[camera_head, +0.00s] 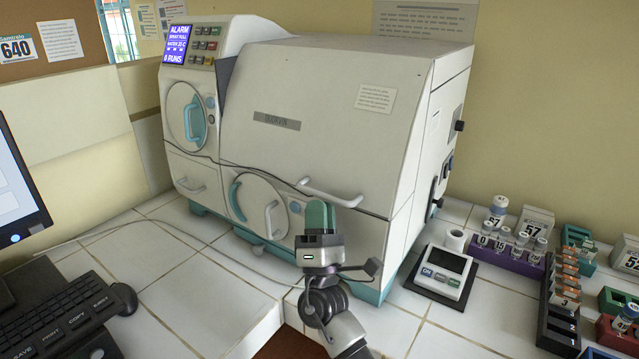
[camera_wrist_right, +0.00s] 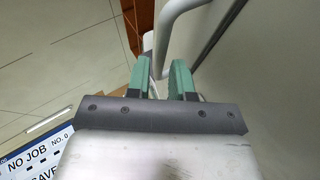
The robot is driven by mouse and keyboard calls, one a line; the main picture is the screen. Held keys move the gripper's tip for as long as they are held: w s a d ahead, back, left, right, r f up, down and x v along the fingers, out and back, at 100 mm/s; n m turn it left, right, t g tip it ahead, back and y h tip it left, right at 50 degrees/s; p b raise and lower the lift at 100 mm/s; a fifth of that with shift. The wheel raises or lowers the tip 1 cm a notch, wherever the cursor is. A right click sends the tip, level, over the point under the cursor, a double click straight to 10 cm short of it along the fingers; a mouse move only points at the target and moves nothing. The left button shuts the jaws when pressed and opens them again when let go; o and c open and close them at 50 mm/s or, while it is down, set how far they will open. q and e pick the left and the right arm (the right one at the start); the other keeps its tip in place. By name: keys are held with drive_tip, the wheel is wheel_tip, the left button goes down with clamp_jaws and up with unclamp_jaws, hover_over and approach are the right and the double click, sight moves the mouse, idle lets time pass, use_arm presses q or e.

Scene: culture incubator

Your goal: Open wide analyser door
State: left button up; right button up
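The analyser is a large off-white machine, and its wide door (camera_head: 315,120) is the broad front panel, which looks shut. A pale bar handle (camera_head: 330,193) sits along the door's lower edge. My right gripper (camera_head: 320,210) has green fingers and is just in front of the machine, close below this handle in the head view. In the right wrist view, the two fingers of the gripper (camera_wrist_right: 161,78) stand apart, and a pale handle bar (camera_wrist_right: 165,38) runs down towards the gap between them. Contact is not clear. My left gripper is not in view.
A round hatch (camera_head: 258,205) with its own handle is on the lower left of the machine. A scale (camera_head: 441,275), tube racks (camera_head: 508,250) and labelled boxes stand on the right. A keyboard (camera_head: 70,315) and monitor (camera_head: 15,190) are on the left. A cable crosses the machine's front.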

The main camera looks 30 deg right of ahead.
sight(320, 195)
drive_tip(key=x, duration=0.2)
drive_tip(key=shift+w+r+p, duration=0.15)
drive_tip(key=shift+r+p, duration=0.15)
drive_tip(key=shift+p, duration=0.1)
drive_tip(key=shift+w+d+r, duration=0.2)
drive_tip(key=shift+w+r, duration=0.05)
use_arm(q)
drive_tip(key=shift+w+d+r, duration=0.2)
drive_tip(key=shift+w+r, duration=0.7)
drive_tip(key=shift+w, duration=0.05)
use_arm(e)
clamp_jaws()
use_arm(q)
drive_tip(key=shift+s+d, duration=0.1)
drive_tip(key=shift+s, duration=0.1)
